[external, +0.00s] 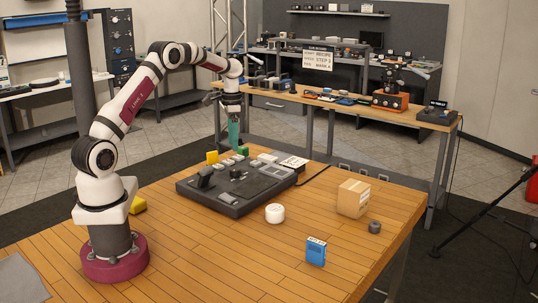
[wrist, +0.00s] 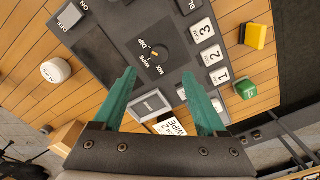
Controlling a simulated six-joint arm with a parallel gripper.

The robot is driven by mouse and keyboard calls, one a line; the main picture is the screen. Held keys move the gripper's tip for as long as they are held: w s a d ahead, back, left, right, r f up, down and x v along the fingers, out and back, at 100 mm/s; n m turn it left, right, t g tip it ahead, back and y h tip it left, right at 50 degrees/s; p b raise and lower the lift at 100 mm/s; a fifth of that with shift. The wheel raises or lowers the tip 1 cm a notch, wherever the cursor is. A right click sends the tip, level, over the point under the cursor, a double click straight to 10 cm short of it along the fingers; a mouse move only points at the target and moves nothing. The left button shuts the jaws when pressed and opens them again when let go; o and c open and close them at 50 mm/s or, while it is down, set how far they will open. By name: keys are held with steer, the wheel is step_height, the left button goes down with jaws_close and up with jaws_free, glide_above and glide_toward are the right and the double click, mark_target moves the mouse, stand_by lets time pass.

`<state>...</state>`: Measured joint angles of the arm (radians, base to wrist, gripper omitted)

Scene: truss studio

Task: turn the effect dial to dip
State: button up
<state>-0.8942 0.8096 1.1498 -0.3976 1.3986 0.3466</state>
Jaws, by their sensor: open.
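The dark console (external: 222,203) lies on the wooden table and fills much of the wrist view (wrist: 115,40). Its round black effect dial (wrist: 160,51) has a small orange mark on its lower left. The labels MIX, WIPE and DIP curve around that side; the mark seems nearest WIPE, but I cannot tell exactly. My gripper (wrist: 161,73), with teal fingers, is open and empty. Its fingertips are to either side of the dial in the wrist view, apart from it. In the external view my gripper (external: 236,146) hangs above the console's back part, pointing down.
White numbered buttons (wrist: 212,54) line the console beside the dial. A lever (external: 205,176) stands at its left. Green (wrist: 246,89) and yellow (wrist: 256,36) blocks lie past the edge. A white cylinder (external: 275,213), cardboard box (external: 353,199) and blue box (external: 316,251) stand to the right.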

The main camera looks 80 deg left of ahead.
step_height(320, 180, up, 6)
steer(key=shift+r, duration=0.1)
stand_by(0.4)
steer(key=s+d+r+m, duration=0.15)
steer(key=d+r, duration=0.25)
steer(key=d, duration=0.7)
steer(key=d+r+m, duration=0.2)
steer(key=d+r, duration=0.1)
steer(key=d, duration=0.9)
steer(key=s+d+f+m+y, duration=0.1)
steer(key=s+d+f+m, duration=0.1)
steer(key=s+d, duration=0.4)
steer(key=s+d+f+m, duration=0.2)
steer(key=s+d, duration=0.5)
steer(key=s, duration=0.4)
steer(key=shift+s+f+y, duration=0.25)
steer(key=shift+f+y, duration=0.15)
steer(key=shift+f, duration=0.4)
steer(key=shift+d, duration=0.1)
steer(key=shift+c, duration=0.2)
